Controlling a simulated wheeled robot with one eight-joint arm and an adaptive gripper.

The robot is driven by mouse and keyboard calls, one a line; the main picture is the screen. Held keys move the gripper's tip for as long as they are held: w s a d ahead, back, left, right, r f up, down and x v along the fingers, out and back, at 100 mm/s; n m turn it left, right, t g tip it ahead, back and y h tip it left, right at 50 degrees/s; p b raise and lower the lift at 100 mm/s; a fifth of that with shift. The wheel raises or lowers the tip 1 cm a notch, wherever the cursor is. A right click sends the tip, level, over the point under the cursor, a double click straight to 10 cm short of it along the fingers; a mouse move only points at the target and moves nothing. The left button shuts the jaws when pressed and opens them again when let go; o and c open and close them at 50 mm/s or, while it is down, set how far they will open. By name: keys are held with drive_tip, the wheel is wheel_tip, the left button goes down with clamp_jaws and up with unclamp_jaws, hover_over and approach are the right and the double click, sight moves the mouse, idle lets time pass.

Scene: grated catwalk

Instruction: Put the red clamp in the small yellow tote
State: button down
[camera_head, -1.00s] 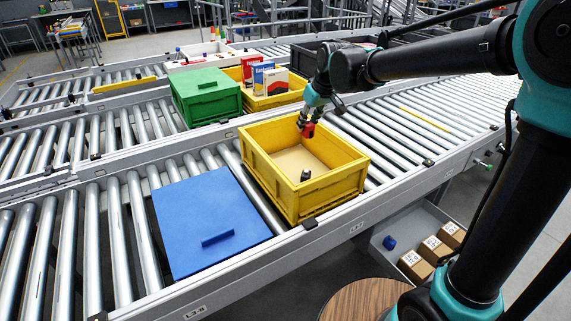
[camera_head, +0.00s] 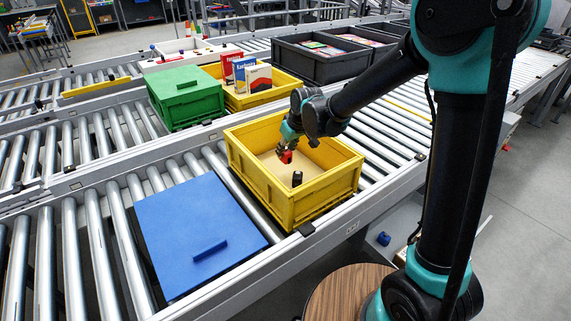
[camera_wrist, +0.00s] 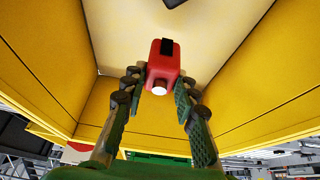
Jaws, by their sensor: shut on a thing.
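The red clamp (camera_head: 284,157) is held in my gripper (camera_head: 286,149), inside the walls of the near yellow tote (camera_head: 327,193) and above its tan floor. In the wrist view, the red clamp (camera_wrist: 161,62) sits between the two fingertips of my gripper (camera_wrist: 159,84), with the tote's yellow wall (camera_wrist: 240,102) around it. Whether the clamp touches the floor is hard to tell. A small dark upright object (camera_head: 297,179) is in the tote near its front corner.
A blue lid or panel (camera_head: 195,225) lies left of the tote on the rollers. Behind stand a green closed tote (camera_head: 185,108), another yellow tote (camera_head: 257,101) with boxes, and dark grey totes (camera_head: 316,66). Bare rollers (camera_head: 400,125) lie to the right.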

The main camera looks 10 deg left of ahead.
sight(286, 163)
drive_tip(key=shift+f, duration=3)
drive_tip(key=shift+f, duration=0.1)
drive_tip(key=c, duration=1.2)
unclamp_jaws()
drive_tip(key=v, duration=1.2)
